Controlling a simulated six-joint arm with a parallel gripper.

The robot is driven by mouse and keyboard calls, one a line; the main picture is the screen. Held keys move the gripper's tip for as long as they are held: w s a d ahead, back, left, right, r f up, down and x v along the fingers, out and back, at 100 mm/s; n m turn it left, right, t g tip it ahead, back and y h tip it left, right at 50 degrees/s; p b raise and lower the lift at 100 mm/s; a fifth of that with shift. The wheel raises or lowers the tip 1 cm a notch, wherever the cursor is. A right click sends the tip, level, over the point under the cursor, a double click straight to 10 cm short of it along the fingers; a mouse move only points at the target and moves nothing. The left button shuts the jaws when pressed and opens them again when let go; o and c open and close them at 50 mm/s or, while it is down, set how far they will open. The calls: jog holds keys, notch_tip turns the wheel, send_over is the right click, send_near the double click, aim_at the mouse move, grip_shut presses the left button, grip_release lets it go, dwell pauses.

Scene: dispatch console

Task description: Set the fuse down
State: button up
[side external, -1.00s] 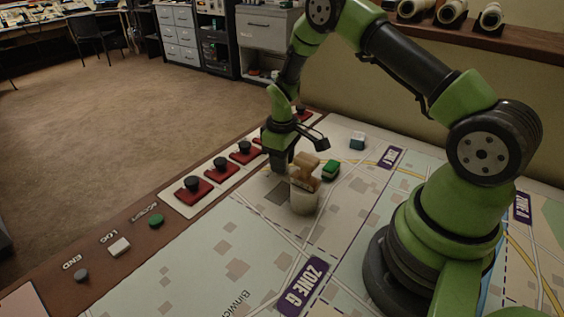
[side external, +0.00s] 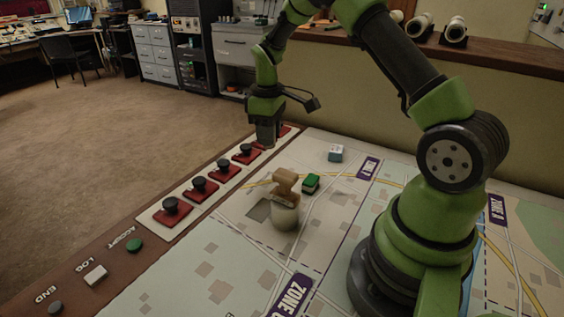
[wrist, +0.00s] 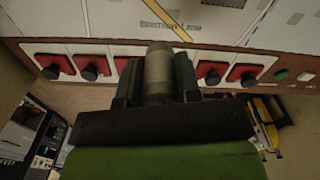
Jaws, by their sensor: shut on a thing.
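In the wrist view my gripper (wrist: 158,92) is shut on a grey-beige cylinder, the fuse (wrist: 158,68), which sticks out beyond the jaws. In the side external view my gripper (side external: 268,138) points down at the far end of the row of red-based switches. The fuse cannot be made out there. In the wrist view, red-based switches show on both sides of the jaws. I cannot tell whether the fuse touches the surface below.
A green block (side external: 311,183) and a teal-and-white block (side external: 336,154) lie nearby. Black-knobbed switches (side external: 199,188) line the console edge. Open map lies around the jar.

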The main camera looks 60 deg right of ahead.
jog(key=n, duration=0.2)
send_over(298, 163)
jog(key=a, duration=0.1)
jog(key=shift+n, duration=0.3)
jog(key=f, duration=0.9)
jog(key=shift+d+f, duration=0.35)
jog(key=shift+f, duration=0.05)
jog(key=shift+f, duration=0.1)
jog(key=o, duration=0.9)
jog(key=shift+o, duration=0.2)
